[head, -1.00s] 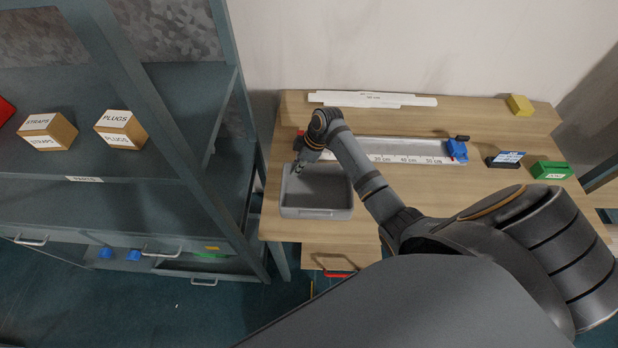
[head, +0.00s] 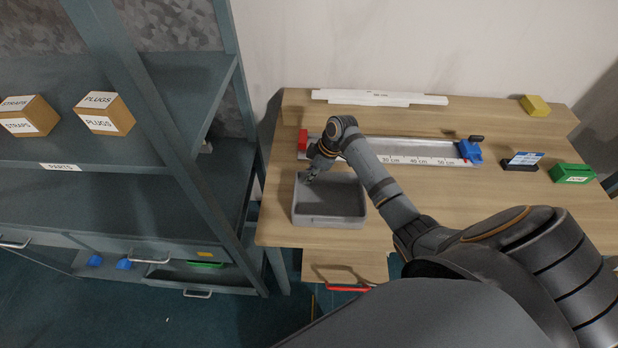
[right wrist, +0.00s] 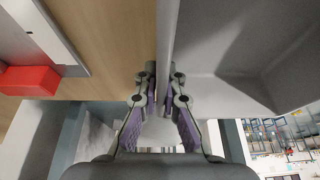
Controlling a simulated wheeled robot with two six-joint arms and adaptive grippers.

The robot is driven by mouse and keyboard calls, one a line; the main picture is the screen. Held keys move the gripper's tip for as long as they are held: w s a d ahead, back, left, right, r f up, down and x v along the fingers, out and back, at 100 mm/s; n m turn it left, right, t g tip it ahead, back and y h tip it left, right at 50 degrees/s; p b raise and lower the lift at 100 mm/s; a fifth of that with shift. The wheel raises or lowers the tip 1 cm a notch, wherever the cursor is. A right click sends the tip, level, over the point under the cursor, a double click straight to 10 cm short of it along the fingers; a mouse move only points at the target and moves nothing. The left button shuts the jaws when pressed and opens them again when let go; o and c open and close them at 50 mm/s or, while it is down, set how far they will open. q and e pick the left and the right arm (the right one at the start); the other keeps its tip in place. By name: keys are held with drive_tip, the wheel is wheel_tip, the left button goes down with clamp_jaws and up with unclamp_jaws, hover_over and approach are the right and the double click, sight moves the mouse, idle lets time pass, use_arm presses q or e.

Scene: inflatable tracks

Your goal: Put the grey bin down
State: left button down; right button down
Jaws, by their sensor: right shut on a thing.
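The grey bin (head: 330,221) is over the front left part of the wooden workbench, upright and open at the top. It looks empty. In the right wrist view the two fingers (right wrist: 163,85) straddle the thin wall, with the bin's inside (right wrist: 225,85) to the right. I cannot tell whether the bin's bottom touches the bench top. My left gripper is not in view.
The workbench (head: 440,215) is clear right of the bin. Behind it lies a measuring rail (head: 400,150) with a red end block (head: 303,140) and a blue slider (head: 470,152). A shelf rack (head: 150,180) stands left.

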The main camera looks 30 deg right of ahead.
drive_tip(key=shift+f, duration=0.1)
drive_tip(key=c, duration=1.5)
unclamp_jaws()
drive_tip(key=shift+d+r, duration=0.2)
drive_tip(key=shift+r, duration=0.25)
drive_tip(key=b+v, duration=0.2)
drive_tip(key=v, duration=0.8)
drive_tip(key=shift+d+r, duration=0.15)
drive_tip(key=shift+s+r, duration=0.15)
drive_tip(key=shift+r, duration=0.3)
